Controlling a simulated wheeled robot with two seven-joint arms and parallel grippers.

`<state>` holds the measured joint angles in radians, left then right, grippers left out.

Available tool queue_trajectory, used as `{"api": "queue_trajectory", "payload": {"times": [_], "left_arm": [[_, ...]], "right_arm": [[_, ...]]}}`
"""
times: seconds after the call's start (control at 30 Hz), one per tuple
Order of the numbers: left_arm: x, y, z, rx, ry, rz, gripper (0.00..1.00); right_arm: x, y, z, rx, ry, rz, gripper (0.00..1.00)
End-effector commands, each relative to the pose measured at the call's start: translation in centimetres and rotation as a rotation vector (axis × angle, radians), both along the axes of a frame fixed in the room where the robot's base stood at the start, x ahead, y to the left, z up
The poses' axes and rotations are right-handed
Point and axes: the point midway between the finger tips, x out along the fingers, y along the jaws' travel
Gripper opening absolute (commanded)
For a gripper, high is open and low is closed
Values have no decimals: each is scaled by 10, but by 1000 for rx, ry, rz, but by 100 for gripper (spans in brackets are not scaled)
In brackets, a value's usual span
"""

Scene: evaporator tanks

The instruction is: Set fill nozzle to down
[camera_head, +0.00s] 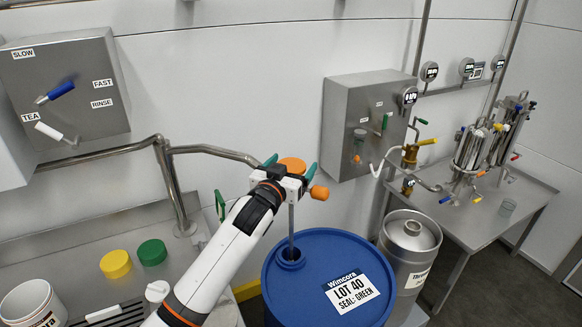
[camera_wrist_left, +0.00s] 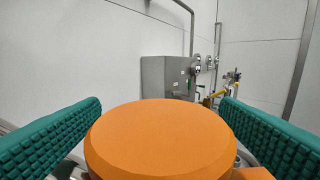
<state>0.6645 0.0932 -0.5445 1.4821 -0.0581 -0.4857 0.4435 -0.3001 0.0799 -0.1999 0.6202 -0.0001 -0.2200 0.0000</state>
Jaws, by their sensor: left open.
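A steel tube, which looks like the fill nozzle (camera_head: 290,222), stands upright with its lower end in the opening of a blue drum (camera_head: 283,304). A round orange knob (camera_head: 293,163) is at its top, and a second orange knob (camera_head: 319,192) sticks out to the right. My left gripper (camera_head: 291,167) is open, its teal fingers on either side of the top knob. In the left wrist view the round knob (camera_wrist_left: 160,140) fills the space between the open fingers (camera_wrist_left: 162,103). I cannot tell whether they touch it. My arm and gripper hide part of the nozzle's head.
A steel keg (camera_head: 410,240) stands right of the drum. A grey control box (camera_head: 366,110) hangs on the wall behind. Yellow (camera_head: 117,264) and green (camera_head: 152,252) caps and a white bucket (camera_head: 32,305) are on the left counter. A steel table (camera_head: 480,205) is at right.

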Motion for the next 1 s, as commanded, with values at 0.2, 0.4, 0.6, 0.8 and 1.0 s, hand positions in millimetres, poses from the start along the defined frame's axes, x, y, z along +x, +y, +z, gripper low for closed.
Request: {"api": "queue_trajectory", "payload": {"times": [0.2,0.4,0.6,0.8,1.0], "left_arm": [[-10,4,0,-2,-2,0,86],[-43,17,-2,-2,0,-1,86],[-80,31,-1,0,-1,0,86],[-105,41,-1,1,2,0,86],[-112,43,0,0,1,0,86]], "right_arm": [[0,0,-2,0,0,0,52],[0,0,-7,0,0,0,52],[0,0,-12,0,0,0,52],[0,0,-15,0,0,0,52],[0,0,-16,0,0,0,52]]}}
